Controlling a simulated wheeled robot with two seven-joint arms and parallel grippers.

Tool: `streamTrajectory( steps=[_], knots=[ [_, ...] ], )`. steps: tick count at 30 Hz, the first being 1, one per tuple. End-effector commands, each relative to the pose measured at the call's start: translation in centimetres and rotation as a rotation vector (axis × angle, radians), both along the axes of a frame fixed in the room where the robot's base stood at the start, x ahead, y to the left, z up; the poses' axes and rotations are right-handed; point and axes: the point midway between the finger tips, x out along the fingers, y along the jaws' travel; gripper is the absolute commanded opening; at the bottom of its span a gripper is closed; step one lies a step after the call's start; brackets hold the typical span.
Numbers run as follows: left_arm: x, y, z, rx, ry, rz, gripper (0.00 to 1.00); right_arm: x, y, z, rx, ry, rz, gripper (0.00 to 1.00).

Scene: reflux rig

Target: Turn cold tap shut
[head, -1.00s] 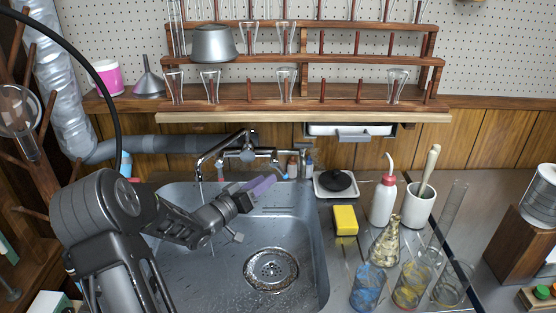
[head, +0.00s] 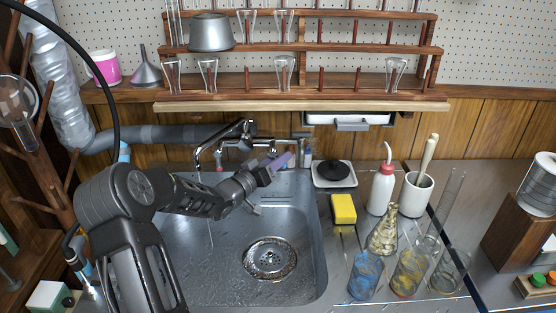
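A chrome mixer tap (head: 232,136) stands at the back of the steel sink, with its spout bent down to the left. A thin streak like running water shows below the spout. A small reddish part of a tap handle shows left of the tap body. The right side of the tap, where another handle sits, is close behind my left gripper (head: 281,162) and partly hidden by it. The purple fingertips of the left gripper are at the sink's back edge, right of the tap body; whether they touch anything is unclear. I cannot tell how far they are apart. My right gripper is not in view.
The sink basin (head: 305,270) is empty around its drain (head: 270,259). A wooden rack (head: 300,95) hangs above the tap.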

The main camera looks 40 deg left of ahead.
Motion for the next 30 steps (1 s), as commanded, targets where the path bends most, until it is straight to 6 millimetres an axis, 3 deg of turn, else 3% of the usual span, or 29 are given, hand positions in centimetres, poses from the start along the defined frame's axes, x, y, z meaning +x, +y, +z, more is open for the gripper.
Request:
streamTrajectory(
  steps=[9,21,30],
  knots=[
    [0.22,0.00,-0.06,0.000,0.001,0.000,0.34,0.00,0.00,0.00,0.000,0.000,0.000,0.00],
    [0.20,0.01,-0.05,0.000,0.001,0.000,0.01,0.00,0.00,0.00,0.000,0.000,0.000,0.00],
    [0.19,0.00,-0.05,0.000,0.001,0.000,0.00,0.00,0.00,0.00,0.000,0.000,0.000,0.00]
  ],
)
